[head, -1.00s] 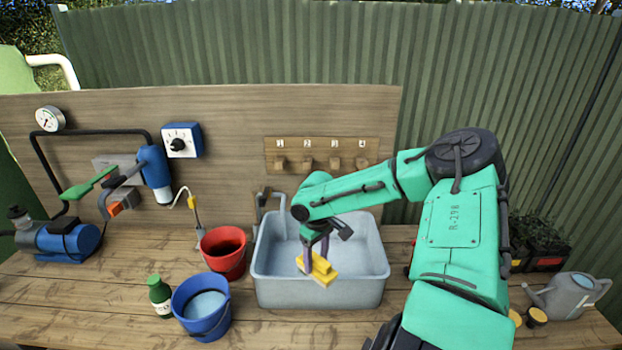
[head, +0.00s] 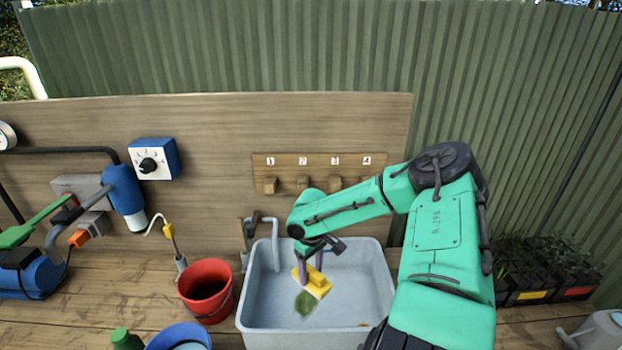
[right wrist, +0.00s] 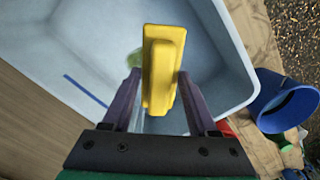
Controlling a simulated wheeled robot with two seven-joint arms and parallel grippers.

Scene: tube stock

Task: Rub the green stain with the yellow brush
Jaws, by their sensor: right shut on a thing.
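The yellow brush (head: 314,284) is in my right gripper (head: 311,266), which is shut on it inside the grey basin. The brush also shows in the right wrist view (right wrist: 161,70), between the two fingers. The green stain (head: 305,304) is a dark green patch inside the basin, just below and left of the brush in the head view. In the right wrist view a bit of the stain (right wrist: 134,60) shows beside the brush, partly hidden by it. I cannot tell whether the brush touches the basin's surface. My left gripper is not in view.
The grey basin (head: 385,300) surrounds the gripper with its walls. A tap (head: 274,235) stands at its back left. A red bucket (head: 207,290) and a blue bucket (head: 180,337) stand to the left. A wooden peg rack (head: 320,162) is on the board behind.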

